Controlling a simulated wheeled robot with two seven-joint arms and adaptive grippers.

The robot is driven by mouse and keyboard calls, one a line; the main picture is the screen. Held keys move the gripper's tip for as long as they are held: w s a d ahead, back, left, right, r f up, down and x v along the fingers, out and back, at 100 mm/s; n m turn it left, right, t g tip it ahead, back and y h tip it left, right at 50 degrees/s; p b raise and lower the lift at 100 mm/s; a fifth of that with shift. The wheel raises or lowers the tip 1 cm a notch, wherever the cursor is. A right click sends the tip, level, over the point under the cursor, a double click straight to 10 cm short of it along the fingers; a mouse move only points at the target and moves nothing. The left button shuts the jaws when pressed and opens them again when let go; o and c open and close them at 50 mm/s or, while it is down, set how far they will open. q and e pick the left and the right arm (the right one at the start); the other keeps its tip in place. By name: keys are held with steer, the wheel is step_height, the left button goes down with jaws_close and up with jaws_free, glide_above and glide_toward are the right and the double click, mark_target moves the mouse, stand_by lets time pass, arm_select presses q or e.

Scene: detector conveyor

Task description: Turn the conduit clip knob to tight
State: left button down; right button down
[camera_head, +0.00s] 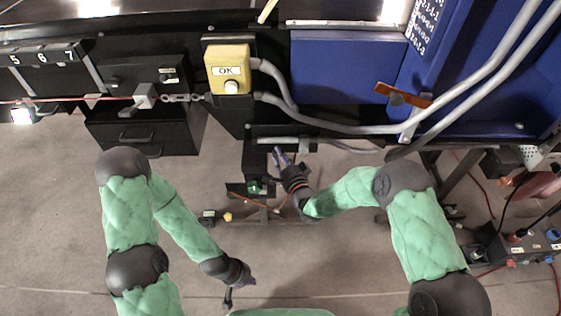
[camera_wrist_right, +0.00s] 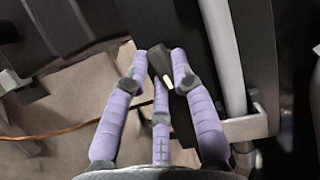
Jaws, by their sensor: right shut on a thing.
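The black conduit clip knob (camera_wrist_right: 158,60), with a white mark on its end, sits between the purple fingers of my right gripper (camera_wrist_right: 160,66) in the wrist view. The right gripper is shut on it. In the head view my right gripper (camera_head: 279,157) reaches the dark panel just below a grey conduit (camera_head: 275,140), where the knob is hidden. The conduit also runs beside the fingers in the wrist view (camera_wrist_right: 222,50), with a grey bracket (camera_wrist_right: 248,126) at its side. My left gripper (camera_head: 230,293) hangs low over the floor, away from the panel; its fingers are too small to judge.
A yellow OK button box (camera_head: 229,70) stands above and left of my right gripper. Grey conduits (camera_head: 350,128) cross to a blue housing (camera_head: 340,70) with an orange handle (camera_head: 403,95). A black drawer unit (camera_head: 140,130) is at left. Open floor surrounds my left gripper.

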steer(key=shift+f+m+b, duration=0.15)
steer(key=shift+m+b, duration=0.25)
steer(key=shift+m, duration=0.2)
steer(key=c, duration=1)
jaws_free()
steer(key=shift+c, duration=0.2)
steer(key=v, duration=1.2)
steer(key=shift+f, duration=0.25)
